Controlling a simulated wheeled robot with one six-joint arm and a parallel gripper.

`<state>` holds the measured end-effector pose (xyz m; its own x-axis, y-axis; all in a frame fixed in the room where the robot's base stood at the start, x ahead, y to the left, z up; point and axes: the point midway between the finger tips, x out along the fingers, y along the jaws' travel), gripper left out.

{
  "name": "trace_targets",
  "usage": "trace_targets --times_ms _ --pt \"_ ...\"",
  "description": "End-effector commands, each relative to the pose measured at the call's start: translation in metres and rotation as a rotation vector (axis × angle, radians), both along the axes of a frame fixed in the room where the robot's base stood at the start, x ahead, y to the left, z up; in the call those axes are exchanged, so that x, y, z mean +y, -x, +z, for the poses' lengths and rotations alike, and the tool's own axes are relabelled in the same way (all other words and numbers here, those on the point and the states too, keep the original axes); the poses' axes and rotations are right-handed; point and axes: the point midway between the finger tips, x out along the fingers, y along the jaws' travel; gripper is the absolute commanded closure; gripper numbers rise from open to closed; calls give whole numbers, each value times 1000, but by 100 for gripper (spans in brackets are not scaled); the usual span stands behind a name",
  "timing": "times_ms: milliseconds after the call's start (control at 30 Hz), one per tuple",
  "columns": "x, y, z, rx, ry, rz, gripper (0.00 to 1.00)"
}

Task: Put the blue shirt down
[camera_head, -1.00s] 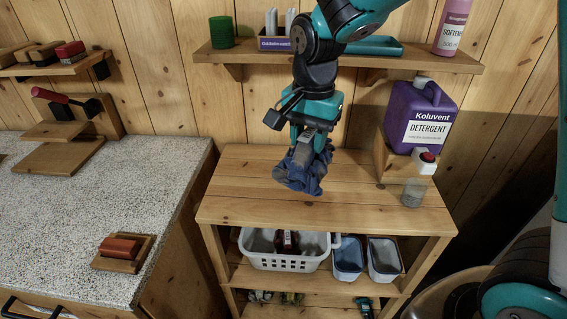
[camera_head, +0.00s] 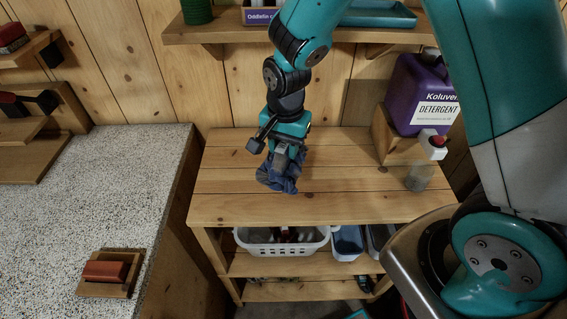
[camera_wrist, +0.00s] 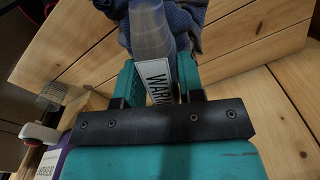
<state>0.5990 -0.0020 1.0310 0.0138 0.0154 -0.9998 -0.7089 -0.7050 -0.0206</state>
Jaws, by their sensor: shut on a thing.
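The blue shirt (camera_head: 281,176) is a crumpled dark blue bundle over the wooden shelf unit's top (camera_head: 330,205). My gripper (camera_head: 284,160) points down and is shut on the shirt. In the wrist view the shirt (camera_wrist: 205,14) bulges past the fingers, next to a grey piece and a label reading "WARN". I cannot tell whether the bundle touches the top or hangs just above it.
The purple detergent jug (camera_head: 422,97) stands on a wooden block at the top's right, with a clear cup (camera_head: 419,177) below its spout. A white basket (camera_head: 283,245) and a blue bin (camera_head: 347,243) sit on the shelf beneath. The top's middle is clear.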

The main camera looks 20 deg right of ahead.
Motion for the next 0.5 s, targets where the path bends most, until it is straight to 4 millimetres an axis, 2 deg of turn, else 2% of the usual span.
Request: trace_targets --times_ms 100,267,500 --pt "0 0 -22 2 1 1 94" --pt "2 -1 -36 -1 0 3 94" --pt "2 0 -68 1 1 3 94"
